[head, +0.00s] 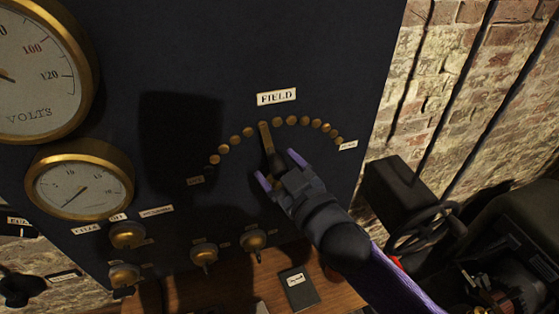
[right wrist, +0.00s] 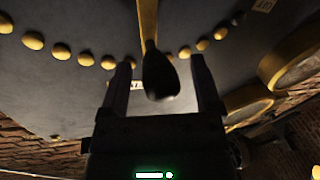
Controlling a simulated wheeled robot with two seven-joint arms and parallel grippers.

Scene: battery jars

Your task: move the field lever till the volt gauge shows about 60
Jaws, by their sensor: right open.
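The field lever (head: 266,139) is a brass arm with a dark handle, under the FIELD label (head: 276,97) on a dark panel. It points up, slightly left, within an arc of brass studs. My right gripper (head: 279,169) is open, with its fingers on either side of the handle. In the right wrist view, the black knob (right wrist: 160,77) sits between the open fingers (right wrist: 160,64); contact is not clear. The volt gauge (head: 38,70) is cut off at the upper left. Its 100 and 120 marks show, but its reading cannot be told. My left gripper is out of view.
A smaller brass-rimmed gauge (head: 80,187) is below the volt gauge. Several brass knobs (head: 204,253) line the lower panel. A dark notebook (head: 299,288) lies on the wooden bench. A machine with a handwheel (head: 425,228) stands right, before a brick wall.

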